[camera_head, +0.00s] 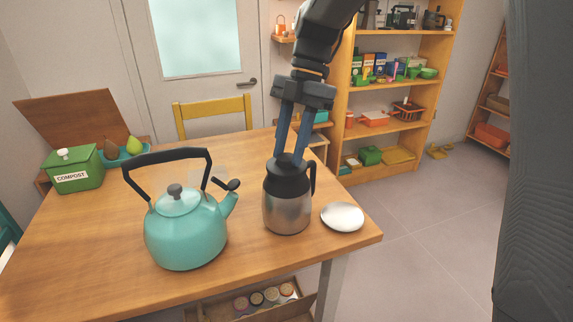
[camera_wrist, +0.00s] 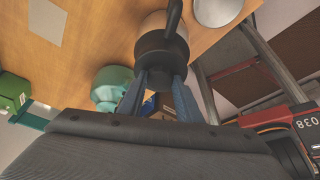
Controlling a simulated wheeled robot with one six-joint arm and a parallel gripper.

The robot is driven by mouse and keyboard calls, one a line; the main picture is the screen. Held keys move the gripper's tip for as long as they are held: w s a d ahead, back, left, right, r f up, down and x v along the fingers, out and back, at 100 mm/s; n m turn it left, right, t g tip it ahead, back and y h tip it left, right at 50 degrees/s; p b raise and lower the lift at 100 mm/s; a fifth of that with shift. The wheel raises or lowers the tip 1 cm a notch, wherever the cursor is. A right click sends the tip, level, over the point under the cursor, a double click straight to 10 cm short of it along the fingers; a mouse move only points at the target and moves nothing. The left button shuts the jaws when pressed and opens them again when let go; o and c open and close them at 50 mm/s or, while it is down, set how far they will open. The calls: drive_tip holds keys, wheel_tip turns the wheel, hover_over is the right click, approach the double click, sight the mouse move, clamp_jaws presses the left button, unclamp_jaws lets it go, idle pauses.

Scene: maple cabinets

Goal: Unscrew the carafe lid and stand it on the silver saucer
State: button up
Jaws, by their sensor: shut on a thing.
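The carafe (camera_head: 287,207) stands upright on the wooden table, with a steel body and a black handle on its right side. Its black lid (camera_head: 287,162) is at the top of the carafe. My gripper (camera_head: 290,155) comes down from above and is shut on the lid, one blue-grey finger on each side. In the wrist view the dark lid (camera_wrist: 163,50) lies between the fingertips of my gripper (camera_wrist: 160,80). I cannot tell whether the lid is turned. The silver saucer (camera_head: 342,217) lies empty on the table, just right of the carafe, near the table's right edge.
A teal kettle (camera_head: 186,230) with a tall black handle stands left of the carafe, its spout pointing toward it. A green compost box (camera_head: 74,170) and a teal tray with pears (camera_head: 124,154) are at the back left. A yellow chair (camera_head: 213,114) stands behind the table.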

sight(289, 155)
wheel_tip(289, 155, up, 10)
drive_tip(key=p, duration=0.7)
idle(1.1)
drive_tip(key=shift+f, duration=0.15)
idle(1.0)
